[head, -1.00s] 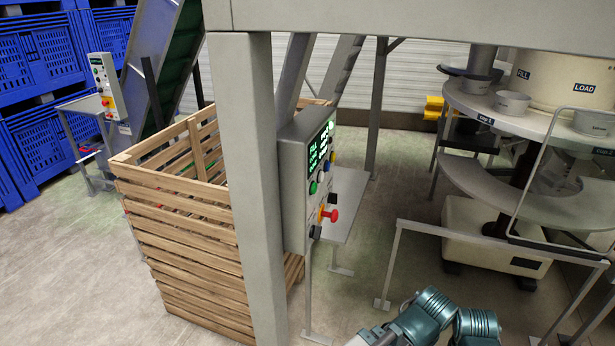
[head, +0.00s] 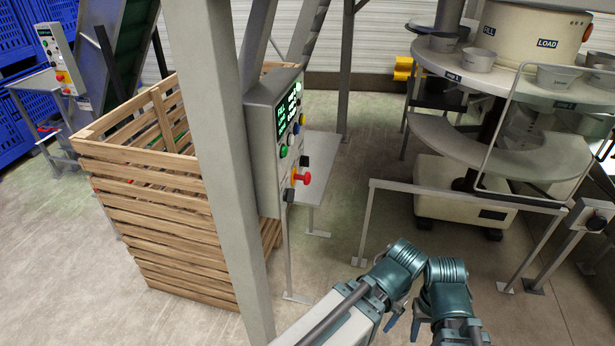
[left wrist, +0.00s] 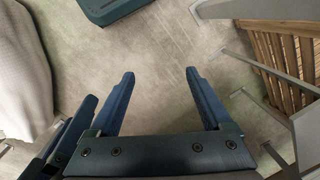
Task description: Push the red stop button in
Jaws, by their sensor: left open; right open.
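The red stop button (head: 303,178) is a mushroom knob on a yellow base, on the right-hand face of the grey control box (head: 264,150). It sticks out, and neither gripper touches it. Both my arms come in at the bottom centre of the head view, below and right of the button. My right gripper (head: 414,328) is open, its dark blue fingers only partly visible. In the left wrist view my left gripper (left wrist: 159,72) is open, its two blue fingers apart with bare floor between them. Nothing is held.
A grey post (head: 225,170) stands left of the box, before a slatted wooden crate (head: 165,220). A low metal rail (head: 465,193) and round loading machine (head: 540,90) stand right. A second panel (head: 54,55) with a red button is far left.

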